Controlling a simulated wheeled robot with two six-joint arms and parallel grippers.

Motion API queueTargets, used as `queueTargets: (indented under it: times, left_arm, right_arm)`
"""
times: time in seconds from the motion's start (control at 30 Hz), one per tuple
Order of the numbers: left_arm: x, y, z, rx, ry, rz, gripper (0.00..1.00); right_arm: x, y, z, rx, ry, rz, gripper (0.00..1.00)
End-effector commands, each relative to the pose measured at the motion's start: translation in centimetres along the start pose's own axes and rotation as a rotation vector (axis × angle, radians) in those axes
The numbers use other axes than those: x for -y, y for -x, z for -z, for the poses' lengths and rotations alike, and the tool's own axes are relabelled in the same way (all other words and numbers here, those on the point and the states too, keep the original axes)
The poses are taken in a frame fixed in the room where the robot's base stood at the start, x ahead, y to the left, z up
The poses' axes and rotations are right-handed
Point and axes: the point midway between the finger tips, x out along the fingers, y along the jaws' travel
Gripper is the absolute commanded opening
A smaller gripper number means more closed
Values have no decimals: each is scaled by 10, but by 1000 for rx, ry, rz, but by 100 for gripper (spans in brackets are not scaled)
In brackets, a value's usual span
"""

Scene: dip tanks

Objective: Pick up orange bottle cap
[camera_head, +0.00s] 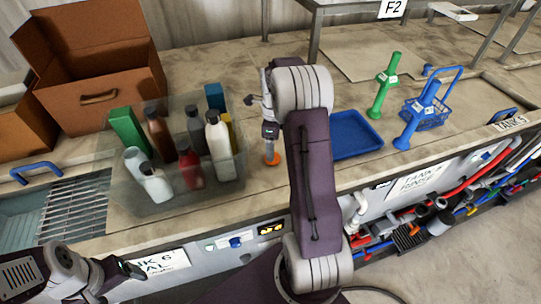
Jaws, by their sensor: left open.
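The orange bottle cap (272,159) sits on the beige counter, right of the clear bin. My right arm rises through the middle of the view, and its right gripper (270,148) hangs down directly over the cap, at or very near it. Its fingers are small and partly hidden, so I cannot tell whether they are open or touching the cap. My left gripper (124,268) is low at the left, in front of the counter, open and away from the cap. I see nothing held in it.
A clear bin (222,193) with several bottles stands left of the cap. A blue tray (357,138) lies to the right, beyond my right arm. A cardboard box (105,92) stands behind the bin.

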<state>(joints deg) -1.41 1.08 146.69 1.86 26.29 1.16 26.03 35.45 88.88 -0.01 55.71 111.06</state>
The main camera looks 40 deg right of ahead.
Motion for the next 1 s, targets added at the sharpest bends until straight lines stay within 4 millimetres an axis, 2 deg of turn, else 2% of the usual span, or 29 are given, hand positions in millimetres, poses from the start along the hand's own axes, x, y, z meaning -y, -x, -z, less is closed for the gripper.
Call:
queueTargets:
  times: [0.13,0.23,0.33,0.6,0.83,0.87,0.9,1.0]
  left_arm:
    - [0,10,1,0,0,0,82]
    - [0,21,2,0,0,0,82]
    - [0,22,2,0,0,0,82]
    - [0,21,2,0,0,0,82]
    - [0,21,2,0,0,0,82]
    - [0,21,2,0,0,0,82]
    - [0,21,2,0,0,0,82]
    - [0,21,2,0,0,0,82]
  right_arm:
    - [-3,-10,-1,-2,1,-5,79]
    - [-5,-28,-3,-2,1,-6,79]
    - [-4,-45,-3,-1,1,-3,79]
    - [-4,-53,-4,0,1,1,79]
    - [-4,-52,-4,0,2,1,15]
    - [-4,-52,-4,0,2,1,15]
    - [-4,-52,-4,0,2,1,8]
    - [-4,-52,-4,0,2,1,8]
